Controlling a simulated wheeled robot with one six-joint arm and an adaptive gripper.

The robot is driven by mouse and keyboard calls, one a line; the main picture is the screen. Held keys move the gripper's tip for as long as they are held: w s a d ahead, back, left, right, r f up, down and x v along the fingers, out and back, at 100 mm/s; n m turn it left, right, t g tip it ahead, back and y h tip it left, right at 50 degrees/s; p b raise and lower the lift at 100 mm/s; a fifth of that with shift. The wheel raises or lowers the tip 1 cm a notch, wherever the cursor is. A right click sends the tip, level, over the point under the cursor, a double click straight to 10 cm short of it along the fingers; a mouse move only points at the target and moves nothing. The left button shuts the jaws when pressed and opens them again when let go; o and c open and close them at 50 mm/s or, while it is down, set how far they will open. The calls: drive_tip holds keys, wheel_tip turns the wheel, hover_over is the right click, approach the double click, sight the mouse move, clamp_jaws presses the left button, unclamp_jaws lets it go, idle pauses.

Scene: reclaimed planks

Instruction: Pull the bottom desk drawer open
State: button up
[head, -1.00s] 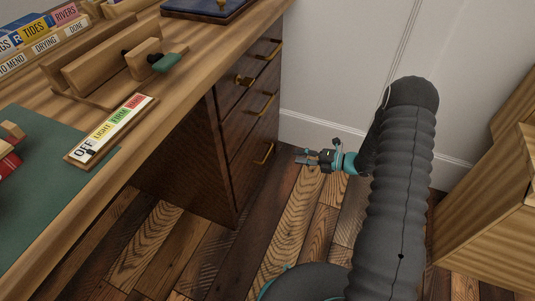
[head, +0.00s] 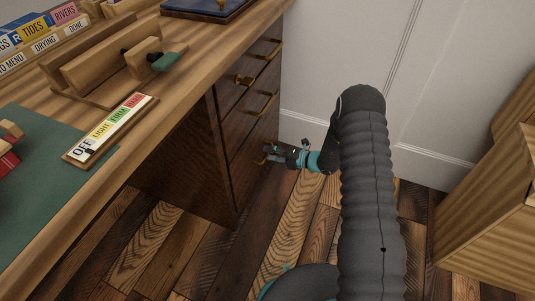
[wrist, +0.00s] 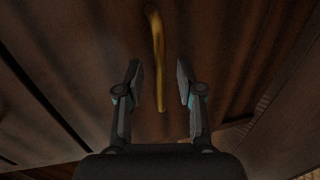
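The wooden desk (head: 160,165) has a stack of dark drawers at its right end. The bottom drawer (head: 249,166) is at the lowest level, near the floor, and looks flush with the desk front. Its brass handle (wrist: 158,65) shows in the wrist view, running between my two fingers. My gripper (head: 268,153) is at that handle in the head view and covers most of it. In the wrist view my gripper (wrist: 160,85) is open, with a gap on each side of the handle.
The drawers above have brass handles, one of them the middle handle (head: 263,105). A white wall (head: 315,80) stands behind, and a wooden cabinet (head: 485,225) is at the right. Plank floor (head: 270,245) lies clear in front of the desk.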

drive_tip(key=shift+w+a+f, duration=0.15)
drive_tip(key=shift+w+a, duration=0.05)
drive_tip(key=shift+a, duration=0.4)
clamp_jaws()
drive_tip(key=shift+s, duration=0.1)
